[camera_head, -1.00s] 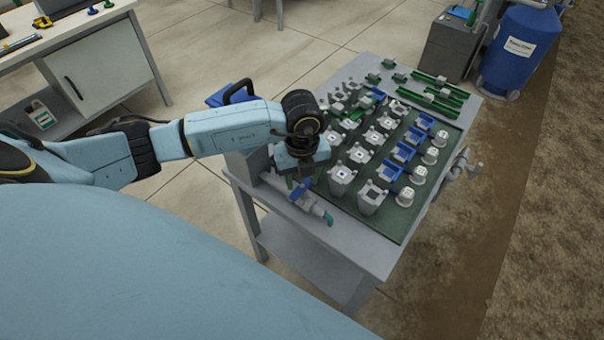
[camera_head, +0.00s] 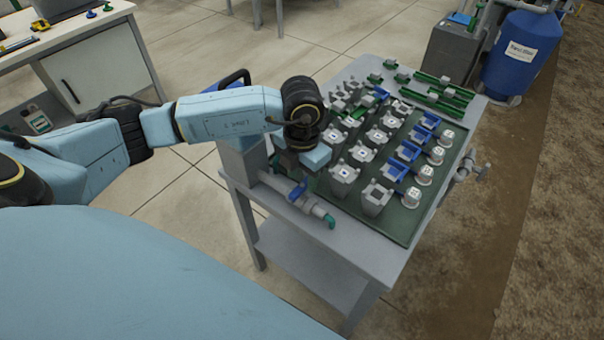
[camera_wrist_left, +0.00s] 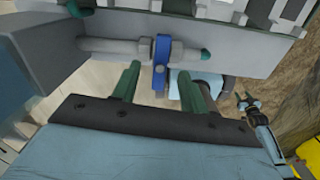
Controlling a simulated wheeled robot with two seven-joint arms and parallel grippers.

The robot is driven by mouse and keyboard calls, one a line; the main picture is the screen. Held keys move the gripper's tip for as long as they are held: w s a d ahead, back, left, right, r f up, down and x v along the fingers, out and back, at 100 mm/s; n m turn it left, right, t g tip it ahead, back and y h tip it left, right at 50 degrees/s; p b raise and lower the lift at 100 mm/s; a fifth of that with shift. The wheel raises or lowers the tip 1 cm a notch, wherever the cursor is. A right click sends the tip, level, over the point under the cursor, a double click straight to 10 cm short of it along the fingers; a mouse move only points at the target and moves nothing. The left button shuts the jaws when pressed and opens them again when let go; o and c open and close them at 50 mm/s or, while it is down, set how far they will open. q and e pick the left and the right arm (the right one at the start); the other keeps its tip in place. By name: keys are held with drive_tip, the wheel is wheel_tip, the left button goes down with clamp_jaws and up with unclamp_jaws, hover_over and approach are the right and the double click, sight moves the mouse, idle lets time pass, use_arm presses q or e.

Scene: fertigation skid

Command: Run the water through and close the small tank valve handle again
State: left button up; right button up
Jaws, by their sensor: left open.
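The small tank valve has a blue handle (camera_head: 298,192) on a grey pipe (camera_head: 317,208) along the near side of the bench. The handle stands crosswise to the pipe, also in the left wrist view (camera_wrist_left: 162,62). The pipe ends in a teal outlet (camera_head: 331,222); I see no water at it. My left gripper (camera_head: 300,168) is over the pipe, its fingertips hidden in the head view. In the left wrist view its two green fingers (camera_wrist_left: 160,88) are apart, with the handle showing between them; contact is unclear.
A grey bench (camera_head: 375,262) carries a green board (camera_head: 408,226) with several grey and blue fittings close beside the gripper. A grey box (camera_head: 243,158) stands at the bench's left corner. A blue drum (camera_head: 520,48) is at the back right. Floor left of the bench is clear.

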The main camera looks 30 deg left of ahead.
sight(302, 185)
use_arm(q)
drive_tip(key=shift+n, duration=0.6)
use_arm(e)
drive_tip(key=a, duration=0.2)
drive_tip(key=shift+w+a+r, duration=0.2)
drive_tip(key=shift+w+a, duration=0.1)
drive_tip(key=shift+a, duration=0.05)
use_arm(q)
drive_tip(key=shift+f, duration=0.1)
use_arm(e)
drive_tip(key=shift+d, duration=0.15)
use_arm(q)
drive_tip(key=shift+f, duration=0.15)
drive_tip(key=shift+f+b, duration=0.35)
drive_tip(key=shift+b, duration=0.05)
wheel_tip(302, 185, down, 3)
drive_tip(key=shift+r+b, duration=0.15)
drive_tip(key=shift+b, duration=0.9)
drive_tip(key=shift+a+f, duration=0.1)
drive_tip(key=shift+f, duration=0.35)
drive_tip(key=shift+b, duration=0.3)
clamp_jaws()
use_arm(e)
drive_tip(key=f, duration=0.3)
drive_tip(key=shift+s+d+f, duration=0.15)
drive_tip(key=shift+s, duration=0.1)
